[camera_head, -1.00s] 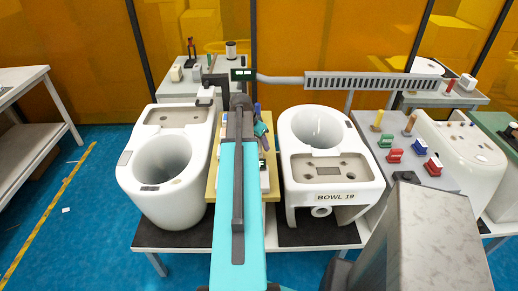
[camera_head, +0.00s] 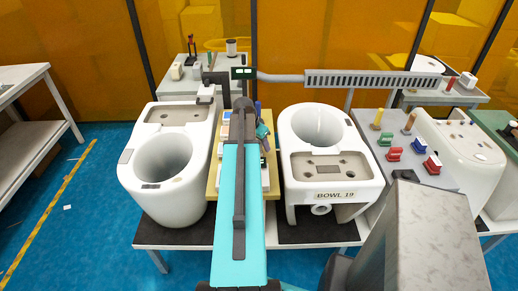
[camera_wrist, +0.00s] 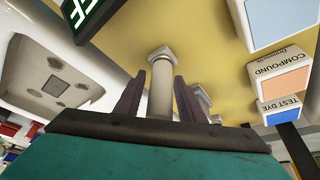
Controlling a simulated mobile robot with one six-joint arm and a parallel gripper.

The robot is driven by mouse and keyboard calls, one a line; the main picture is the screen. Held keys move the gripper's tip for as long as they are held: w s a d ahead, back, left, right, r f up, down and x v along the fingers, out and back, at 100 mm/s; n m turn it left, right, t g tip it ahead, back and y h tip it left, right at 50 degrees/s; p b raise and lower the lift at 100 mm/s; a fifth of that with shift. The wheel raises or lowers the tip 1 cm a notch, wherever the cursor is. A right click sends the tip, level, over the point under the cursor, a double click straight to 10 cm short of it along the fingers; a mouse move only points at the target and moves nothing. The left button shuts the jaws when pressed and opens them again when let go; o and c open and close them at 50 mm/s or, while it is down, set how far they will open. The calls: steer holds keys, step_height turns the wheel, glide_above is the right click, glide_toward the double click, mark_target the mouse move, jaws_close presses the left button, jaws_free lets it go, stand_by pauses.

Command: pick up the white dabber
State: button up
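In the wrist view, a white dabber (camera_wrist: 161,88), a pale upright post with a wider square-looking cap, stands between the two dark fingers of my gripper (camera_wrist: 158,92). Narrow gaps seem to show between the post and the fingers, so the gripper looks open around it. The dabber's lower end is hidden behind the gripper body. In the head view, my teal arm reaches over the yellow board (camera_head: 212,183) between the two white bowls, and hides the gripper and the dabber.
A left toilet bowl (camera_head: 187,193) and a right bowl (camera_head: 316,195), labelled BOWL 19, flank the board closely. The wrist view shows labelled boxes, COMPOUND (camera_wrist: 279,60) and TEST DYE (camera_wrist: 280,108), and a second pale post (camera_wrist: 202,98) beside the right finger.

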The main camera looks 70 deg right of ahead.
jaws_close()
steer(key=shift+r, duration=0.15)
step_height(320, 180, up, 10)
steer(key=b, duration=0.3)
stand_by(0.5)
stand_by(0.5)
